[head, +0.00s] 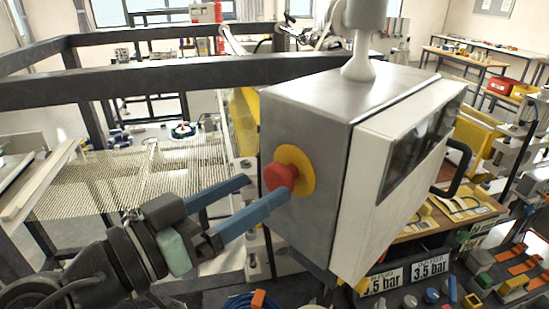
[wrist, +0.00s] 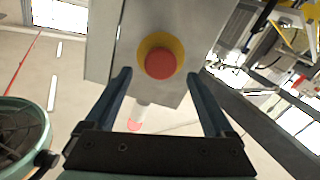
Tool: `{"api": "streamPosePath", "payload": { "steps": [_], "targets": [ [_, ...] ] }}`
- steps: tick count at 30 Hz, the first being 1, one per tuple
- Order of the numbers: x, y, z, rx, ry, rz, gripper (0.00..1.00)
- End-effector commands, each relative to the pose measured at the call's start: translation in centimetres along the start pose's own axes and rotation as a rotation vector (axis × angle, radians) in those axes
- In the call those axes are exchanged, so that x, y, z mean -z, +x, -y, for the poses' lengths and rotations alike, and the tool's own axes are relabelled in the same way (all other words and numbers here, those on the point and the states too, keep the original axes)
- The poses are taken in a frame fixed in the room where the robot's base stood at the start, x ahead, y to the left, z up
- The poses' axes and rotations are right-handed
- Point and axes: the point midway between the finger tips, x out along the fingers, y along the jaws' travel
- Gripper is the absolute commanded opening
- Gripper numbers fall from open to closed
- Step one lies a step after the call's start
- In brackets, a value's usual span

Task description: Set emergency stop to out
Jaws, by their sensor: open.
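The emergency stop is a red mushroom button (head: 280,176) on a yellow round plate (head: 296,166). It sits on the left side of a grey control box (head: 310,115). In the wrist view the red button (wrist: 160,63) is seen face on, just above the middle. My gripper (head: 258,198) is open, with blue fingers pointing at the button. In the wrist view my gripper (wrist: 160,78) has one finger at each side of the button, with a gap on both sides. In the head view the near finger reaches close to the box. I cannot tell whether the button is pressed in or out.
A dark frame rail (head: 150,78) runs behind the box at the left, over a mesh sheet (head: 140,178). Pressure signs reading 3.5 bar (head: 430,267) and several small fittings lie below the box at the right. A black handle (head: 455,165) sticks out at the box's right.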

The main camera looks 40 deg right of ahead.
Motion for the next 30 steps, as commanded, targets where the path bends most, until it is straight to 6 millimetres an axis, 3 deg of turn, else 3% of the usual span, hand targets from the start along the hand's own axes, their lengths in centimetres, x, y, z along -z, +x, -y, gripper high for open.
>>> {"api": "streamPosePath", "payload": {
  "steps": [3, 9, 20, 30],
  "targets": [
    [0.4, 2.3, -0.2, -0.003, -0.002, 0.001, 0.88],
    [0.2, 4.4, 0.0, 0.0, -0.001, 0.0, 0.88],
    [0.0, 4.9, 0.1, 0.002, 0.0, 0.0, 0.88],
    [0.0, 4.9, 0.1, 0.002, 0.0, 0.0, 0.29]
  ]
}}
